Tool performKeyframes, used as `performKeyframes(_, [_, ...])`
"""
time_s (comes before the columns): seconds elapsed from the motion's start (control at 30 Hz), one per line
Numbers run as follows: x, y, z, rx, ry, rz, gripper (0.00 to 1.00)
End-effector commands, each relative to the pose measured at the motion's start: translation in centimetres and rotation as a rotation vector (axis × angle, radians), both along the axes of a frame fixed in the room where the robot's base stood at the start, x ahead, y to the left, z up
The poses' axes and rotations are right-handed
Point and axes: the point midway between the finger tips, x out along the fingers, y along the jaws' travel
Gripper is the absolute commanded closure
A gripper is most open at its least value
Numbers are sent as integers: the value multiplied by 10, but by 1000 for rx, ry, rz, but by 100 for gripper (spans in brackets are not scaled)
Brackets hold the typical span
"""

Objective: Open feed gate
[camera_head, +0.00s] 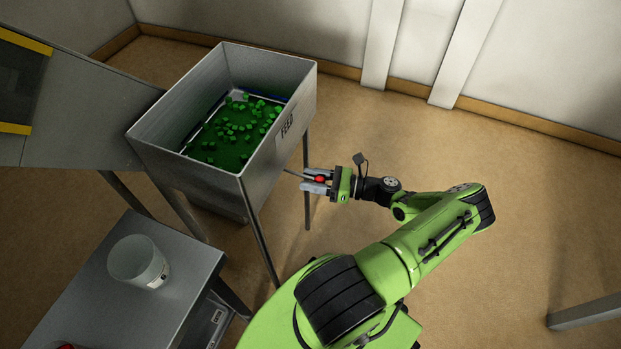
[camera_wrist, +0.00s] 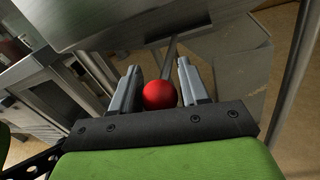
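The grey metal feed bin (camera_head: 222,195) stands on legs at the upper middle of the head view, with a FEED label (camera_head: 287,126) on its right side. Green cubes (camera_head: 240,128) lie inside it. A thin rod with a red ball knob (camera_head: 320,179) sticks out below the bin's right side. My gripper (camera_head: 312,180) is at the knob. In the wrist view the red knob (camera_wrist: 159,95) sits between the two grey fingers (camera_wrist: 158,88), with a visible gap on each side. The gate itself cannot be made out.
A grey table (camera_head: 165,290) at lower left carries a white bucket (camera_head: 139,262). The bin's thin legs (camera_head: 259,235) stand close to my gripper. A sloped grey housing (camera_head: 75,110) adjoins the bin at left. The floor to the right is mostly clear.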

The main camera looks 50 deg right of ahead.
Motion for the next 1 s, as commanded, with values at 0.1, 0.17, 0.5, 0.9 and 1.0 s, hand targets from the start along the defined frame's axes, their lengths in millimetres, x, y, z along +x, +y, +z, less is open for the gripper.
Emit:
performKeyframes(0.1, [0,0,0,0,0,0,41])
performKeyframes(0.17, [0,0,0,0,0,1,41])
performKeyframes(0.5, [-17,-11,0,-1,-1,-4,41])
performKeyframes(0.9, [-111,-67,-1,-2,-2,-6,41])
performKeyframes(1.0, [-126,-76,-1,-2,-1,-3,41])
